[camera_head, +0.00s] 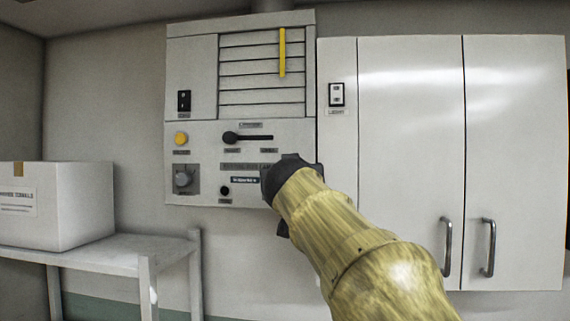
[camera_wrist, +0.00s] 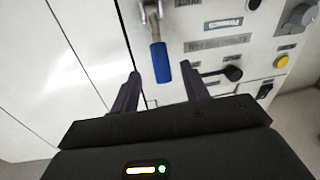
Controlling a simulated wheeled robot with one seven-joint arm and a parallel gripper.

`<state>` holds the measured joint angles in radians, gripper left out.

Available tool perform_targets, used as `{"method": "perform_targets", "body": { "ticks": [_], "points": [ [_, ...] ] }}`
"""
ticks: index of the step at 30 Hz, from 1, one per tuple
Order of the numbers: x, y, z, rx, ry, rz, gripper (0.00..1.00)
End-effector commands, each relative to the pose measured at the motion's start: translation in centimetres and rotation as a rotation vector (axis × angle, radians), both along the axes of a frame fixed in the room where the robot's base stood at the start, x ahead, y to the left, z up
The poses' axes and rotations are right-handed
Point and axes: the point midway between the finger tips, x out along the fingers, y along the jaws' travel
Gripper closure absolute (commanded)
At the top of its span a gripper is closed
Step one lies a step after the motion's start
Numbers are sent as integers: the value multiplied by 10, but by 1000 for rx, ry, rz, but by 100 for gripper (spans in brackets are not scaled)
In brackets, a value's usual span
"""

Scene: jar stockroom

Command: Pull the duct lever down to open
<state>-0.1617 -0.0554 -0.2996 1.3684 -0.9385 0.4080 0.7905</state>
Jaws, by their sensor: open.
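A lever with a blue grip (camera_wrist: 160,62) on a metal stem shows in the wrist view, fixed to the grey wall panel (camera_wrist: 225,22). My gripper (camera_wrist: 159,74) is open, one finger on each side of the blue grip in the picture. Gaps show between grip and fingers, and I cannot tell how deep the grip sits between them. In the head view my gripper and arm hide this lever at the panel's lower right. The panel (camera_head: 190,60) also carries a black handle (camera_head: 247,137) lying sideways. The labels are too small to read, so I cannot confirm which is the duct lever.
The panel has a slatted vent with a yellow strip (camera_head: 282,52), a yellow button (camera_head: 181,138) and a grey knob (camera_head: 184,179). A white cabinet (camera_head: 410,120) with two door handles stands close on the right. A shelf (camera_head: 120,259) with a white box (camera_head: 65,205) is at left.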

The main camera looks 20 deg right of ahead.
Motion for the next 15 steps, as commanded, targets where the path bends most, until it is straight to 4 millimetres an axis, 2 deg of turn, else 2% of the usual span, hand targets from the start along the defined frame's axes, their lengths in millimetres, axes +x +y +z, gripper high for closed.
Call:
{"method": "perform_targets", "body": {
  "ticks": [3,15],
  "points": [
    [18,-9,4,-1,4,-2,54],
    [70,-36,3,-1,1,-2,54]
  ]
}}
